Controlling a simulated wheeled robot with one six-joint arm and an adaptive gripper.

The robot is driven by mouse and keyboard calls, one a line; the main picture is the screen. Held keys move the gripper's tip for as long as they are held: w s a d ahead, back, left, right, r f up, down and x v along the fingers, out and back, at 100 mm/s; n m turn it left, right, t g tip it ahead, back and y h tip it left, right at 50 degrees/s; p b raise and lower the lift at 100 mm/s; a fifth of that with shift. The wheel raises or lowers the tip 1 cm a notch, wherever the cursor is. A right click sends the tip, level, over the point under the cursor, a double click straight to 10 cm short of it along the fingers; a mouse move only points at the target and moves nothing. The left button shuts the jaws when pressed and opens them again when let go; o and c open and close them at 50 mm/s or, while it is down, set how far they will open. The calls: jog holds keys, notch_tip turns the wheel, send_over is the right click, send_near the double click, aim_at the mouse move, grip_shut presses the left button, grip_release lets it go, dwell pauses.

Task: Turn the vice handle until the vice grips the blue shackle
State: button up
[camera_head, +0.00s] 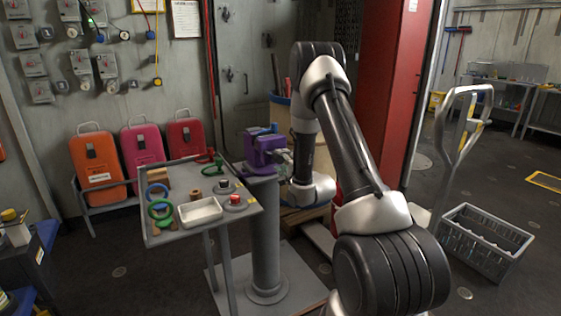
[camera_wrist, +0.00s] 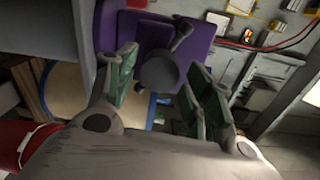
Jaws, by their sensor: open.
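The purple vice (camera_head: 262,148) stands on a grey pedestal beside the parts tray. In the wrist view its purple body (camera_wrist: 150,32) fills the top middle. The vice handle (camera_wrist: 160,73) shows there as a dark grey round hub with a short bar slanting up to the right. My gripper (camera_wrist: 168,82) is open, its green-padded fingers on either side of the hub; I cannot tell whether they touch it. In the head view my gripper is at the vice's right side, partly hidden.
The grey tray table (camera_head: 152,238) left of the vice holds coloured rings, a white dish (camera_head: 200,212) and small parts, including a blue curved piece (camera_head: 156,188). A barrel stands behind my arm. A pallet-truck handle (camera_head: 455,150) and a grey crate (camera_head: 485,240) stand to the right.

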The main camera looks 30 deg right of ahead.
jog(key=shift+s, duration=2.65)
jog(key=s+f+n+g, duration=0.4)
jog(key=f+n+g, duration=0.15)
jog(key=f, duration=0.55)
jog(key=s+d+f+n+g+h, duration=0.1)
jog(key=s+f+n+g, duration=0.1)
jog(key=s+n+g, duration=0.6)
jog(key=s+a+r+n, duration=0.1)
jog(key=s+a+r, duration=0.2)
jog(key=s+r, duration=0.5)
jog(key=s+a+r+n, duration=0.2)
jog(key=s+a+r, duration=0.2)
jog(key=s+r, duration=0.5)
jog(key=s+a+r+n, duration=0.2)
jog(key=s+a+r, duration=0.2)
jog(key=s+r, duration=0.5)
notch_tip(320, 180, up, 7)
jog(key=shift+s+f, duration=0.2)
